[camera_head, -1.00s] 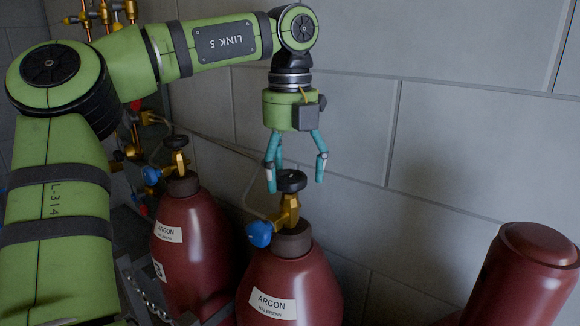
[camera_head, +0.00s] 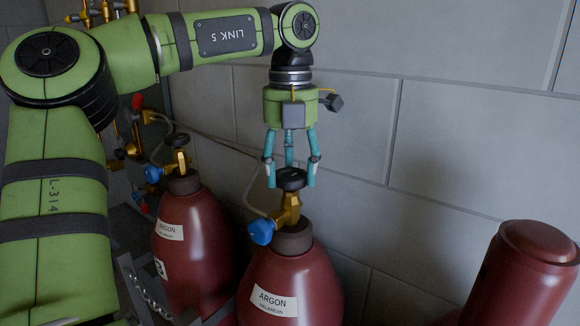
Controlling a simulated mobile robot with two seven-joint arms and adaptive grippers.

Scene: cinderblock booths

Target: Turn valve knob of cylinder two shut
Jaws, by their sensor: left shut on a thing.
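A dark red cylinder (camera_head: 290,275) labelled ARGON stands upright in the lower middle. Its brass valve (camera_head: 290,208) carries a black valve knob (camera_head: 291,179) on top and a blue fitting (camera_head: 261,231) at the side. My left gripper (camera_head: 290,178) points straight down over this knob. Its teal fingers stand around the knob and are shut on it. The cylinder's number is not visible, so I cannot tell from it which one this is. My right gripper does not show.
Another ARGON cylinder (camera_head: 192,240) with its own knob stands to the left. A capped red cylinder (camera_head: 525,275) is at the lower right. A grey block wall (camera_head: 450,140) rises close behind. A chain (camera_head: 150,295) hangs at the lower left, and a hose runs along the wall.

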